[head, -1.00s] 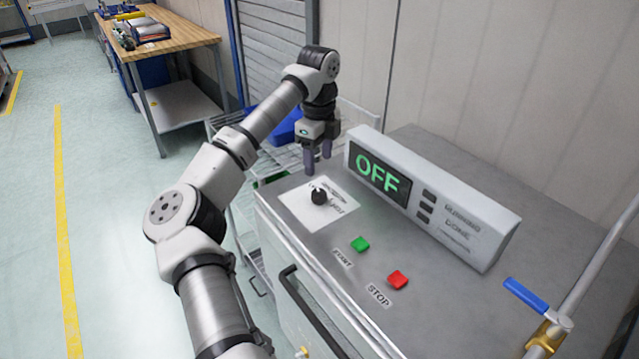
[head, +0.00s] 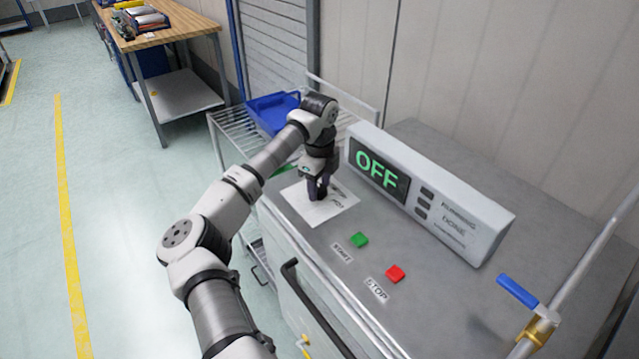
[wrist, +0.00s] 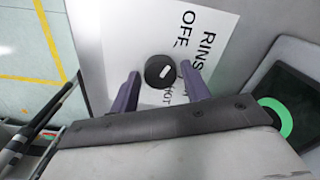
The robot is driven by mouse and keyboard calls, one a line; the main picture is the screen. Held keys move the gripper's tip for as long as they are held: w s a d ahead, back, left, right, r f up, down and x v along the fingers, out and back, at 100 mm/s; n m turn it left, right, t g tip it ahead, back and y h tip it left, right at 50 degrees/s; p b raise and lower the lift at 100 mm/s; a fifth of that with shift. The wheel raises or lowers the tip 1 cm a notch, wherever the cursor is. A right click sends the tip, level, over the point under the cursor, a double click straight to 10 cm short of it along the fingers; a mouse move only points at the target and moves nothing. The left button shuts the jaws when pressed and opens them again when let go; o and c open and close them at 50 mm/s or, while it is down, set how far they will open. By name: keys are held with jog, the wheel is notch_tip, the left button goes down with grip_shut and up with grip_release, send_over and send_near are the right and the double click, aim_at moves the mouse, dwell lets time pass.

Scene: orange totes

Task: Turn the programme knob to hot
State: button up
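The programme knob (wrist: 160,72) is a round black dial with a white mark, on a white label plate (wrist: 210,30) printed OFF, RINSE and HOT. In the wrist view its mark lies roughly toward the OFF and RINSE side, though the exact setting is hard to tell. My gripper (wrist: 157,88) is open, one finger on each side of the knob with gaps showing. In the head view my gripper (head: 318,190) is down over the plate (head: 335,212) and largely hides the knob. The display (head: 378,169) reads OFF in green.
A green START button (head: 359,240) and a red STOP button (head: 396,273) sit on the grey top to the right. The display box (head: 460,215) stands close behind. A wire rack (head: 232,122) with a blue bin (head: 268,112) is beyond. A blue-handled lever (head: 520,291) is at right.

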jog(key=c, duration=0.7)
jog(key=shift+o, duration=0.2)
